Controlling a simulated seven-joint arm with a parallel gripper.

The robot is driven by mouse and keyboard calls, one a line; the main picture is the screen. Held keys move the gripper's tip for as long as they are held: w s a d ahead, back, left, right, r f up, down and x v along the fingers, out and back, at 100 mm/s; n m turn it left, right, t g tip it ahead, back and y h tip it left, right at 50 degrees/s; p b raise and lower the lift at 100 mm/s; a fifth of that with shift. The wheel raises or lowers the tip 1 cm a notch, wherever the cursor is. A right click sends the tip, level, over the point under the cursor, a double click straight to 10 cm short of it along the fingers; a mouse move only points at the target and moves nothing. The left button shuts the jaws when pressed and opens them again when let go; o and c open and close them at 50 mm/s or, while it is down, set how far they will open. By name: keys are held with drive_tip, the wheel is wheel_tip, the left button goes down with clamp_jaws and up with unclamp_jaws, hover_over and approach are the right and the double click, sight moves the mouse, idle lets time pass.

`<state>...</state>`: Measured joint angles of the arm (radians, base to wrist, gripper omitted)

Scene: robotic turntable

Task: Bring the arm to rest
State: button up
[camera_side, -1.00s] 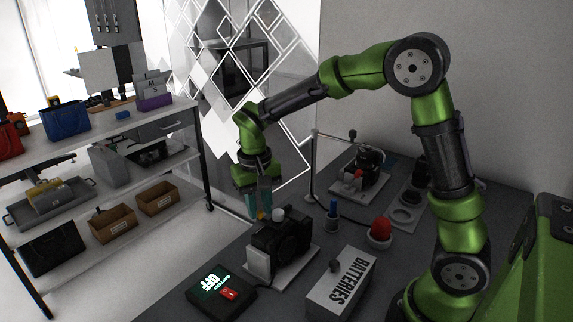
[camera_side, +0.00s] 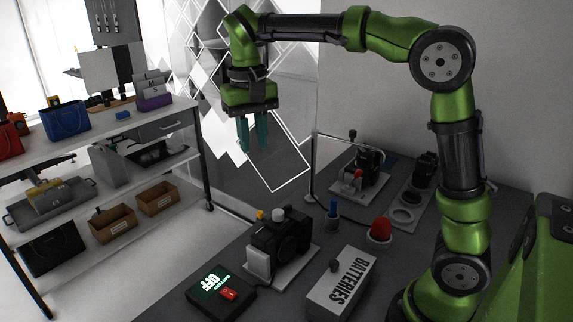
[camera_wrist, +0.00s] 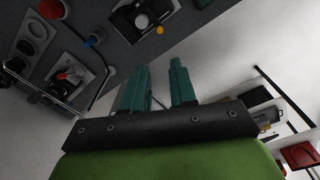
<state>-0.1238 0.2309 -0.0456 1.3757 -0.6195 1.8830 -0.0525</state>
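My gripper (camera_side: 253,135) hangs pointing down in the side view, high above the far edge of the dark table. Its two teal fingers are apart with nothing between them. They also show apart and empty in the wrist view (camera_wrist: 160,86). Below and to the right of the gripper in the side view, a black camera-like device (camera_side: 279,238) stands on a white plate (camera_side: 284,274), well clear of the fingers. My green and black arm is raised and reaches left.
A shelf with bags (camera_side: 67,119) and bins stands left. The air around my gripper is clear.

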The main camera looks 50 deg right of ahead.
drive_tip(key=s+f+t+y, duration=0.1)
drive_tip(key=s+f+t, duration=0.1)
drive_tip(key=s, duration=0.6)
drive_tip(key=s+f+n+t+y, duration=0.1)
drive_tip(key=s+f+t, duration=0.2)
drive_tip(key=s+t, duration=0.2)
drive_tip(key=s, duration=0.3)
drive_tip(key=shift+s+a+f, duration=0.15)
drive_tip(key=shift+s, duration=0.25)
idle(0.8)
